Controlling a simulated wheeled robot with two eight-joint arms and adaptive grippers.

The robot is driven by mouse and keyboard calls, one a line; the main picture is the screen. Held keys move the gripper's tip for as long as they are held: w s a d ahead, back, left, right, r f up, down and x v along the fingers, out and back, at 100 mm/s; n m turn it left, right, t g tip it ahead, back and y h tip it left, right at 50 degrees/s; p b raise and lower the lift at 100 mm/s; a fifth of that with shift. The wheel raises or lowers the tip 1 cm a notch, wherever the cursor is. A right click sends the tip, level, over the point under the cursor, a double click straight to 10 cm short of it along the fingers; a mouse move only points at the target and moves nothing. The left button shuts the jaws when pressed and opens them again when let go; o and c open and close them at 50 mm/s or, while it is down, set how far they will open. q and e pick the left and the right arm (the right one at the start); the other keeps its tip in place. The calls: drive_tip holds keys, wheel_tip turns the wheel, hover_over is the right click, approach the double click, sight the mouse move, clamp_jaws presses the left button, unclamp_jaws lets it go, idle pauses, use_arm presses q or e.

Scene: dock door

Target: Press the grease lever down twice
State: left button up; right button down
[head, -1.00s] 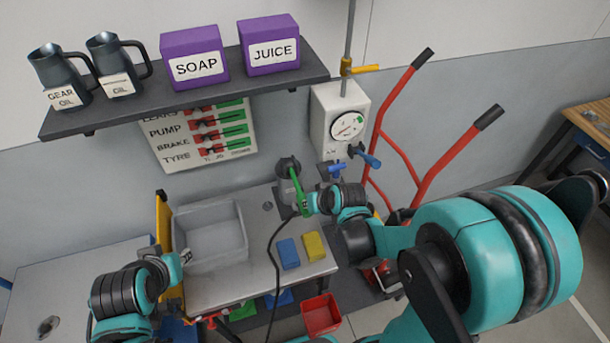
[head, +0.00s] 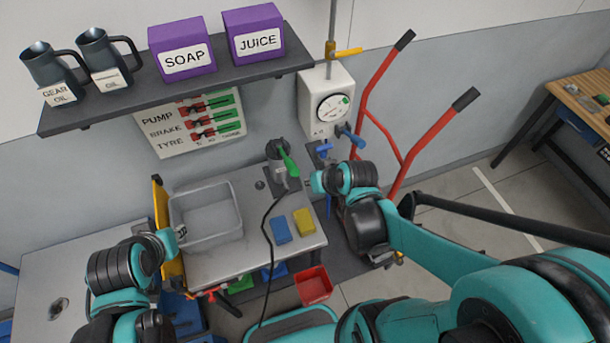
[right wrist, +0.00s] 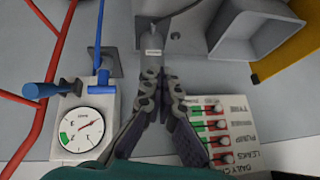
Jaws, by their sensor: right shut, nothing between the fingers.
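A grey grease pump (head: 277,168) with a green lever (head: 289,163) stands at the back of the grey bench. The lever slants down towards the front right. My right gripper (head: 309,185) is just right of the lever; whether they touch cannot be told in the head view. In the right wrist view the fingers (right wrist: 159,80) are together with nothing gripped. A grey part with a white label (right wrist: 153,52) lies just beyond the tips, and the green lever does not show there. My left gripper (head: 182,233) is by the grey bin; its fingers are too small to read.
A gauge box (head: 327,103) with blue handles is on the wall behind. A grey bin (head: 207,215), blue block (head: 281,231) and yellow block (head: 304,222) are on the bench. A black hose (head: 268,225) hangs over its front. A red hand truck (head: 398,150) stands right.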

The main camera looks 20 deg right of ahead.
drive_tip(key=shift+s+d+r+p, duration=0.15)
drive_tip(key=shift+s+r, duration=0.25)
drive_tip(key=shift+s, duration=0.1)
drive_tip(key=shift+s+d+r+p, duration=0.1)
drive_tip(key=shift+s+r+p, duration=0.05)
drive_tip(key=shift+s+r, duration=0.3)
drive_tip(key=shift+s, duration=0.1)
drive_tip(key=s+f+h+b, duration=0.1)
drive_tip(key=s+f+b, duration=0.5)
drive_tip(key=b, duration=0.9)
drive_tip(key=shift+f+n+h, duration=0.4)
drive_tip(key=shift+f, duration=0.4)
